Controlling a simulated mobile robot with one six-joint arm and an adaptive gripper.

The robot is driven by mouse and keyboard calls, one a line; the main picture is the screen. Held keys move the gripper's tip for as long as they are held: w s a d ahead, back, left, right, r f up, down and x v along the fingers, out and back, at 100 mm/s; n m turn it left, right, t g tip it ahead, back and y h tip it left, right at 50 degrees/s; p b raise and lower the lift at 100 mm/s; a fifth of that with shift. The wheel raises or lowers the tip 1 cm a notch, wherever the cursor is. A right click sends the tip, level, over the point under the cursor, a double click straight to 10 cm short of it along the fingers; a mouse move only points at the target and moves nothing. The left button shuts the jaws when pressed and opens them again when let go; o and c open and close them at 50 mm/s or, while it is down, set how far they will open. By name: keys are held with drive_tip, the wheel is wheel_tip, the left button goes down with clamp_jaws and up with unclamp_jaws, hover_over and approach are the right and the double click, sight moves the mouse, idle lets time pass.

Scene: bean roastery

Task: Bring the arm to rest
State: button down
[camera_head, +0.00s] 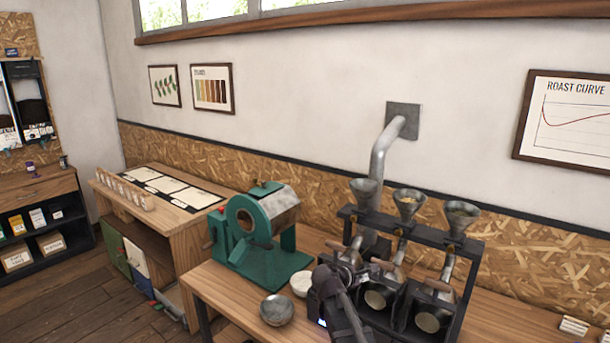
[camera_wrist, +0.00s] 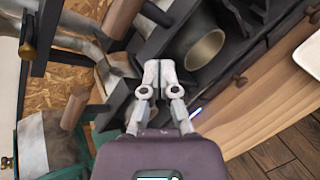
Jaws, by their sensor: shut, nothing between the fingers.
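My gripper (camera_wrist: 158,75) shows in the wrist view with its two fingertips together, shut and empty. It is close to the sample roaster's dark frame and a round metal drum (camera_wrist: 205,48). In the head view my arm reaches up from the bottom middle to the left end of the three-funnel roaster (camera_head: 408,258). The fingertips are hard to make out there against the dark machine. I cannot tell whether they touch it.
A green roaster (camera_head: 262,238) stands left on the wooden bench. A metal bowl (camera_head: 276,310) and a white bowl (camera_head: 301,284) sit left of my arm. A second table (camera_head: 165,215) with cards is at the left. Bare bench (camera_head: 530,320) shows at right.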

drive_tip(key=s+f+m+g+y, duration=0.4)
drive_tip(key=s+m, duration=0.4)
drive_tip(key=s, duration=0.3)
drive_tip(key=s+f+m+g+y, duration=0.4)
drive_tip(key=s+m, duration=0.5)
drive_tip(key=s, duration=0.3)
wheel_tip(320, 180, down, 2)
drive_tip(key=shift+s+a+f+m+y+b, duration=0.3)
drive_tip(key=shift+y+b, duration=0.1)
drive_tip(key=shift+y, duration=0.2)
drive_tip(key=shift+w+d, duration=0.1)
